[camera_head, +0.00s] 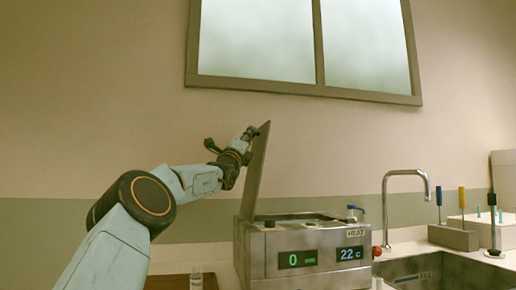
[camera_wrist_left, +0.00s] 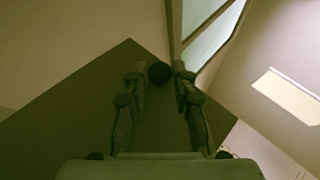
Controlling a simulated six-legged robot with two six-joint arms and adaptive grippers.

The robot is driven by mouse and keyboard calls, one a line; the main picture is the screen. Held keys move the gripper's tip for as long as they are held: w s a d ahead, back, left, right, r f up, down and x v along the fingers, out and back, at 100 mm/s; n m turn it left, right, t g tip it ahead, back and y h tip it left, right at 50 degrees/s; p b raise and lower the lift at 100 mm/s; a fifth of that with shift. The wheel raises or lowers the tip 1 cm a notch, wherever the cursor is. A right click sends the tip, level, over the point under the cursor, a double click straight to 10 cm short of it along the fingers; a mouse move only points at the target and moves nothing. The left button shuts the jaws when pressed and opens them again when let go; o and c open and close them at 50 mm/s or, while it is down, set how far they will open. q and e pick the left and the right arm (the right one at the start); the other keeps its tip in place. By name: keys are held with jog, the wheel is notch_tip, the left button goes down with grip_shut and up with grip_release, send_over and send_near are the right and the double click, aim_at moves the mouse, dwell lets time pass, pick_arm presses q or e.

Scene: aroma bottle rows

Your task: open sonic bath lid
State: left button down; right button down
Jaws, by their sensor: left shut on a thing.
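The bath's top is uncovered. My left gripper (camera_head: 246,135) is at the upper left face of the lid. In the left wrist view, the fingers (camera_wrist_left: 159,88) are shut on a round dark knob (camera_wrist_left: 159,72) on the lid's flat panel (camera_wrist_left: 150,110). My right gripper is in neither view.
A sink (camera_head: 440,268) with a curved tap (camera_head: 428,185) is to the right of the bath. A red knob (camera_head: 377,251) sticks out on the bath's right side. A small glass bottle (camera_head: 196,279) stands in front at the left. A window (camera_head: 300,88) is above.

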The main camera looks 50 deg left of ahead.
pick_arm(q)
jog(key=shift+s+a+r+n+y+b, duration=0.25)
jog(key=shift+s+n+y, duration=0.15)
jog(key=shift+s, duration=0.15)
jog(key=shift+s+a+r+n+y+b, duration=0.2)
jog(key=shift+s+a+r+n+y, duration=0.1)
jog(key=shift+s+y, duration=0.15)
jog(key=shift+s, duration=0.1)
jog(key=c, duration=1.4)
grip_release()
jog(key=shift+f, duration=0.1)
jog(key=shift+o, duration=1.4)
jog(key=shift+a+f, duration=0.2)
jog(key=shift+d, duration=0.25)
jog(key=shift+w, duration=0.3)
